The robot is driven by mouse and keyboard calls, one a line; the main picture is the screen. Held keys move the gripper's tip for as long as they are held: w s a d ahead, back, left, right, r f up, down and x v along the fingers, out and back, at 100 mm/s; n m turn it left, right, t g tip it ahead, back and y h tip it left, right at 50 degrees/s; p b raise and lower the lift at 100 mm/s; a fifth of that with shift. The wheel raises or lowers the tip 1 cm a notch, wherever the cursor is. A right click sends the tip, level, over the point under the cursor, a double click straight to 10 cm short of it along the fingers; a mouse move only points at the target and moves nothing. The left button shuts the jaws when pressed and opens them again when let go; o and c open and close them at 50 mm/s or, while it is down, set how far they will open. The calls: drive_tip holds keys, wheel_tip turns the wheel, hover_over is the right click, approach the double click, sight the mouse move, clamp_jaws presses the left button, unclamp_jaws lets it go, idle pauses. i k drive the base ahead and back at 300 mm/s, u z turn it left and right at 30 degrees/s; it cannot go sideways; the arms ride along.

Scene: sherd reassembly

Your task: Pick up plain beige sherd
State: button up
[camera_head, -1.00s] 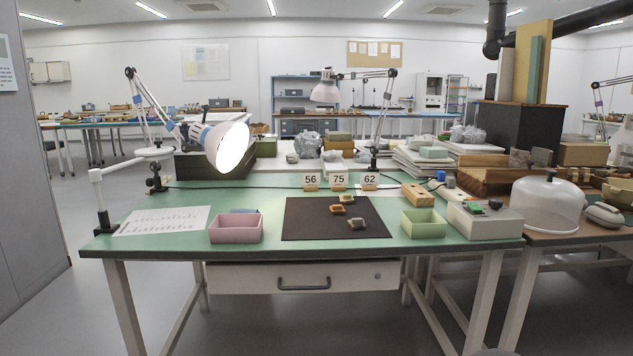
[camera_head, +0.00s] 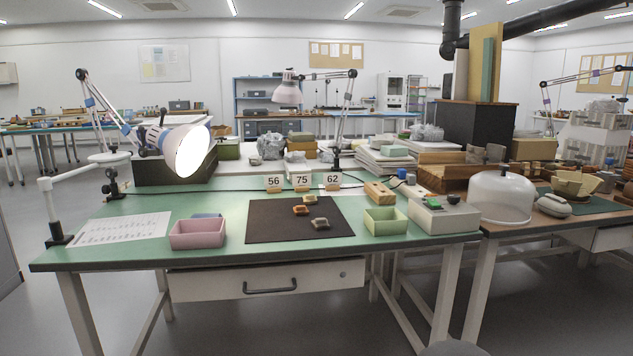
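A plain greyish-beige sherd (camera_head: 320,223) lies on the dark mat (camera_head: 270,232) on the green-topped table, near the mat's right front. Two orange-brown sherds lie close behind it, one at the left (camera_head: 300,210) and one farther back (camera_head: 310,200). The three sherds lie apart or nearly so; at this size I cannot tell whether the two orange ones touch. My gripper is not in view.
A pink tray (camera_head: 197,240) stands left of the mat and a pale green tray (camera_head: 385,228) right of it. Number cards (camera_head: 302,182) stand behind. A lit lamp (camera_head: 190,152) hangs over the left side. A control box (camera_head: 440,217) and clear dome (camera_head: 502,197) are to the right.

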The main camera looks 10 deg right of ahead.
sight(307, 199)
drive_tip(key=i, duration=1.1)
drive_tip(key=k, duration=1.3)
drive_tip(key=z, duration=0.85)
drive_tip(key=i, duration=1.1)
drive_tip(key=u, duration=0.1)
